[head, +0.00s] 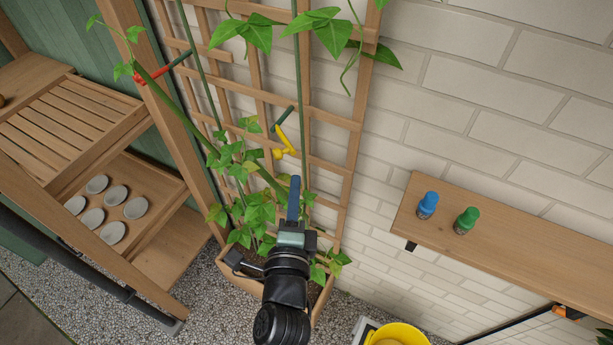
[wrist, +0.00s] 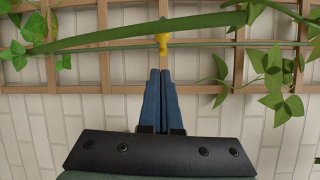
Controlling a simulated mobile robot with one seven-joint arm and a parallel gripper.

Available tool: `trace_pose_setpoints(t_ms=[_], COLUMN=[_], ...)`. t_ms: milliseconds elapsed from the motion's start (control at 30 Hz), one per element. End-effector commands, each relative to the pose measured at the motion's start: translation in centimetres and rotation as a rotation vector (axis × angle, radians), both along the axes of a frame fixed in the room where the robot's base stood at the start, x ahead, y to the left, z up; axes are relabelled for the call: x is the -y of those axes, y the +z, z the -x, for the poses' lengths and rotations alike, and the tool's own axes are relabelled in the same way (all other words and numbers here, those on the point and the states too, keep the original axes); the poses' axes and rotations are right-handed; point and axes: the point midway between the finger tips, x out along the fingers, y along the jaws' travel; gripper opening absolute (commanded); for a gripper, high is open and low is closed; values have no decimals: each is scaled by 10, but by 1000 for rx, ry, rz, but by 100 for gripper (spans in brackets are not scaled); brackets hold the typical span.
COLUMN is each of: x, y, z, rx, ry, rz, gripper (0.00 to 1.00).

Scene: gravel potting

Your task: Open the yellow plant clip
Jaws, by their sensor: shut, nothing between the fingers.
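The yellow plant clip (head: 286,143) sits in front of the wooden trellis (head: 326,122), among the climbing plant's leaves. In the wrist view the yellow clip (wrist: 163,41) shows at the top middle, where a thick green stem and a thin green cane run close together. I cannot tell whether its jaw is open or closed. My gripper (head: 294,180) points up the trellis just below the clip. Its blue fingers (wrist: 160,73) are together with nothing between them. In the wrist view their tips appear just below the clip, with a small gap.
A red clip (head: 150,76) is at the upper left by a wooden post. A planter (head: 322,299) stands below the trellis. A shelf (head: 520,245) with blue (head: 428,204) and green (head: 466,220) bottles is at right. Leaves (wrist: 273,80) hang right of my fingers.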

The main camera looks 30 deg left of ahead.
Motion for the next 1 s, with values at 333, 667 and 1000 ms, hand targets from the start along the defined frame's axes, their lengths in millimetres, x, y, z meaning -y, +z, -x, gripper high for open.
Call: trace_pose_setpoints(t_ms=[333, 667, 1000], x=[-13, -15, -5], y=[1, 3, -6], z=[51, 58, 59], rx=[-2, 0, 1], ry=[0, 0, -4], rz=[-2, 0, -4], gripper=[0, 0, 0])
